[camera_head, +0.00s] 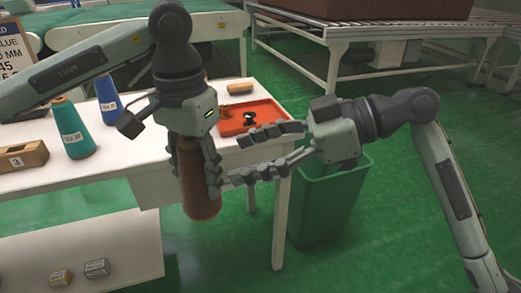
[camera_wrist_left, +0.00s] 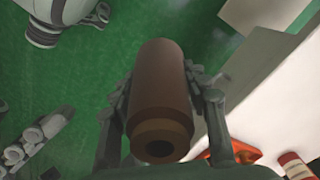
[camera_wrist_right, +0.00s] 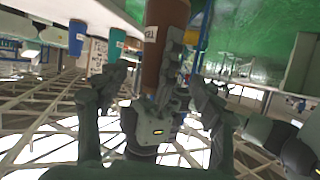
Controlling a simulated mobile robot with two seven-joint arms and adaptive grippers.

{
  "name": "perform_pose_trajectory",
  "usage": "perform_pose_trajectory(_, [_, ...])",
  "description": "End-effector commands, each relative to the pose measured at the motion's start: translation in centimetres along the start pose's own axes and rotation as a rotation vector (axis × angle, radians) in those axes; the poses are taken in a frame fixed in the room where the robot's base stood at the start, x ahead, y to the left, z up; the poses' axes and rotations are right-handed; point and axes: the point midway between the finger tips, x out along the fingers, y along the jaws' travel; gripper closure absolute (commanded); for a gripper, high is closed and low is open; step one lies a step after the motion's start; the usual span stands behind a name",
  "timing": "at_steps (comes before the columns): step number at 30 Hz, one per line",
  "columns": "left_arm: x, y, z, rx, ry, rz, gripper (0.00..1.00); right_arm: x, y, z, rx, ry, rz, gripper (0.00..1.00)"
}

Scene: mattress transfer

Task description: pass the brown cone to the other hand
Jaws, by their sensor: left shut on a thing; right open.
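The brown cone (camera_head: 201,203) is held upright in my left gripper (camera_head: 197,170), in front of the white table. In the left wrist view the brown cone (camera_wrist_left: 160,85) sits between both fingers of my left gripper (camera_wrist_left: 163,105), its small end with a hole towards the camera. My right gripper (camera_head: 262,155) is open and comes in from the right, its fingertips close to the cone and the left gripper's finger. In the right wrist view the brown cone (camera_wrist_right: 165,40) is seen beyond the open fingers of my right gripper (camera_wrist_right: 158,95). I cannot tell whether they touch.
A teal cone (camera_head: 73,130) and a blue cone (camera_head: 108,98) stand on the white table (camera_head: 110,160). An orange tray (camera_head: 235,125) lies at the table's right end. A green bin (camera_head: 325,205) stands on the floor below my right gripper. Small boxes (camera_head: 97,268) sit on the lower shelf.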

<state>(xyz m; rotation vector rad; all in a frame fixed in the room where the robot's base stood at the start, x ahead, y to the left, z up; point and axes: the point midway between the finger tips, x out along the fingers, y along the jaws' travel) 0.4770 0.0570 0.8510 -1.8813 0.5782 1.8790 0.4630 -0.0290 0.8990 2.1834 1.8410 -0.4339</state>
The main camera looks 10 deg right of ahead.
Motion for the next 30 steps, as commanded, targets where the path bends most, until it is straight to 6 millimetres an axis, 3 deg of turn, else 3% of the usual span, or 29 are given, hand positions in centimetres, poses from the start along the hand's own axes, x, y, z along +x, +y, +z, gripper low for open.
perform_pose_trajectory(9, [-0.1,0.0,0.0,0.000,0.001,0.000,0.93,6.2,-0.1,-0.1,0.003,0.004,-0.003,0.34])
perform_pose_trajectory(15, [-0.1,0.0,0.0,0.000,0.001,0.000,0.93,8.9,0.0,-0.1,0.003,0.003,0.000,0.34])
perform_pose_trajectory(21, [-0.1,0.0,0.0,0.000,0.001,0.000,0.93,10.1,0.0,0.0,0.002,0.001,0.001,0.34])
perform_pose_trajectory(29, [-0.1,0.0,0.0,0.000,0.001,0.000,0.93,10.2,0.0,0.0,0.002,0.000,0.002,0.34])
perform_pose_trajectory(30, [-0.1,0.0,0.0,0.000,0.001,0.000,0.93,10.2,0.0,0.0,0.002,0.000,0.002,0.37])
